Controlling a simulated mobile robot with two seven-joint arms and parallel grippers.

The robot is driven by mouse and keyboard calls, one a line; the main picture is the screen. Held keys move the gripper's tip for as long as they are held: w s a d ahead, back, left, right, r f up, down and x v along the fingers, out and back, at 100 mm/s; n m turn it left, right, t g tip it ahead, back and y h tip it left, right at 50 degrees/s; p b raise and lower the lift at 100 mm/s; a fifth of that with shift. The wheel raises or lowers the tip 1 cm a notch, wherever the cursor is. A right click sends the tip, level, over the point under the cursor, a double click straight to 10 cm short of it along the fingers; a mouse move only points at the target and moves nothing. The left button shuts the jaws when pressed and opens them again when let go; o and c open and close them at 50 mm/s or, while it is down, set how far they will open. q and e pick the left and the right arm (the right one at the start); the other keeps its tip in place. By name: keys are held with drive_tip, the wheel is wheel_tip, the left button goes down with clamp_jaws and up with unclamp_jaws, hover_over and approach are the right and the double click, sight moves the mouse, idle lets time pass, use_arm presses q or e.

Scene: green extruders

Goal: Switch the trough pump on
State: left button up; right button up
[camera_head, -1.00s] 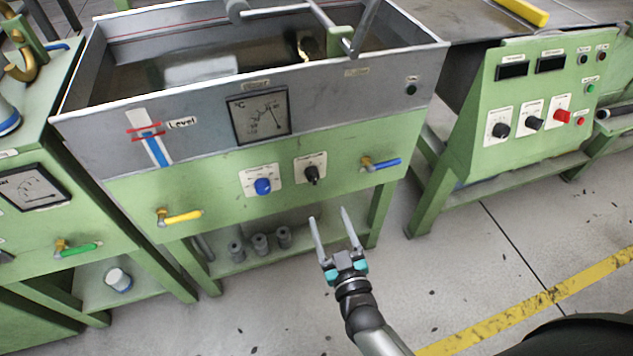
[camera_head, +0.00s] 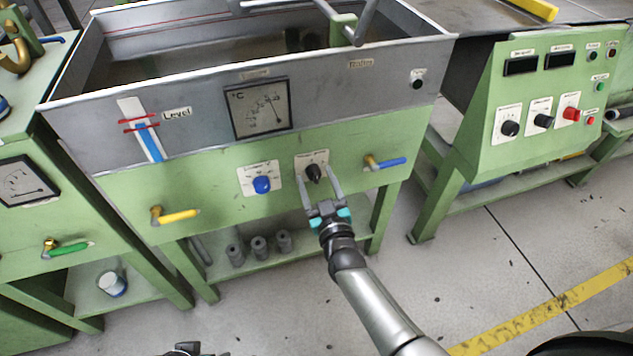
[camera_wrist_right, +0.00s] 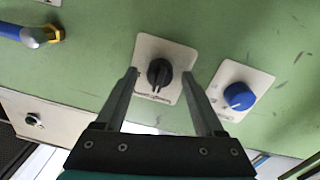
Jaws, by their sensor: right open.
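The trough (camera_head: 200,110) is a grey tank on a green frame. Its front panel carries a black rotary knob (camera_head: 313,172) on a white plate and a blue knob (camera_head: 262,185) to its left; their labels are too small to read. My right gripper (camera_head: 316,176) is open in front of the black knob. In the right wrist view, the black knob (camera_wrist_right: 160,72) sits between the open fingertips (camera_wrist_right: 160,74), with a gap on either side. The blue knob (camera_wrist_right: 238,96) is to the right there. Only a dark part at the bottom edge, probably my left gripper (camera_head: 184,349), shows.
A yellow-handled valve (camera_head: 176,216) and a blue-handled valve (camera_head: 386,162) stick out of the trough's front panel. A dial gauge (camera_head: 259,107) is above the knobs. A green control panel (camera_head: 535,105) stands to the right. The floor in front is clear.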

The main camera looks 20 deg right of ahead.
drive_tip(key=shift+w, duration=0.1)
drive_tip(key=shift+c, duration=0.3)
clamp_jaws()
idle(0.4)
